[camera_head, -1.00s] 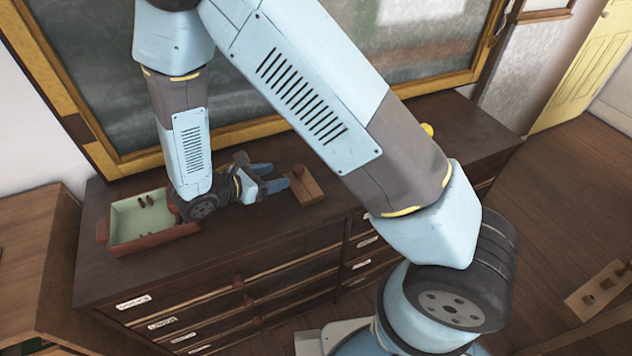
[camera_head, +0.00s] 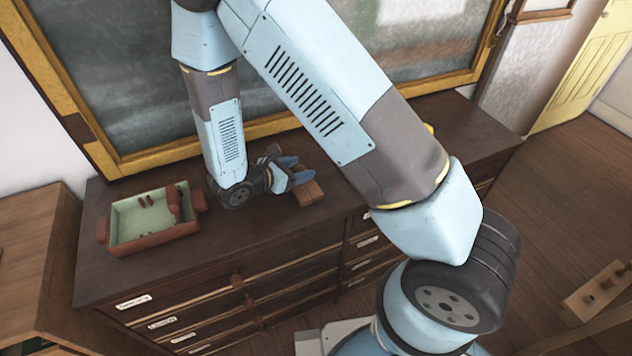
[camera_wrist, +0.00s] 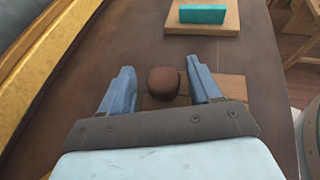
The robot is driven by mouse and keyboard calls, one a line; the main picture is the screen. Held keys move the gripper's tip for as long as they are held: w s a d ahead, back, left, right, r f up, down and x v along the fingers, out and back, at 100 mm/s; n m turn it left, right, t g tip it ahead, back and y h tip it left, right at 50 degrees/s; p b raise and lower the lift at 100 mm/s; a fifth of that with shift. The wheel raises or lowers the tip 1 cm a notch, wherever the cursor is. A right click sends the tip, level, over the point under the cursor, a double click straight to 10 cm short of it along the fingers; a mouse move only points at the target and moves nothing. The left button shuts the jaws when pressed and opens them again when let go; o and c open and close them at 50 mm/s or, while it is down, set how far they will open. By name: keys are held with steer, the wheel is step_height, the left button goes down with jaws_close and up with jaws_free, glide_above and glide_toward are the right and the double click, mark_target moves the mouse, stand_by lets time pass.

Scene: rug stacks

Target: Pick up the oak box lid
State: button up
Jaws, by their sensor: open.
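The oak box lid (camera_head: 308,194) lies on the dark cabinet top, partly hidden by my gripper (camera_head: 296,170) in the head view. In the wrist view the lid (camera_wrist: 233,86) shows as a flat wooden piece under and beside my fingers, with a round dark brown knob (camera_wrist: 163,83) standing up. My gripper (camera_wrist: 160,66) is open, with one blue finger on each side of the knob. A gap shows between the left finger and the knob, and a smaller one at the right finger. I cannot tell how high the fingertips are above the lid.
A red-brown box (camera_head: 155,241) with a pale green lining and several small dark pieces stands left on the cabinet (camera_head: 250,245). A teal block (camera_wrist: 202,14) on a wooden board (camera_wrist: 203,30) lies beyond my gripper. A framed chalkboard (camera_head: 130,100) rises behind the cabinet.

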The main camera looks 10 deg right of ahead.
steer(key=c, duration=1.1)
steer(key=shift+r, duration=0.15)
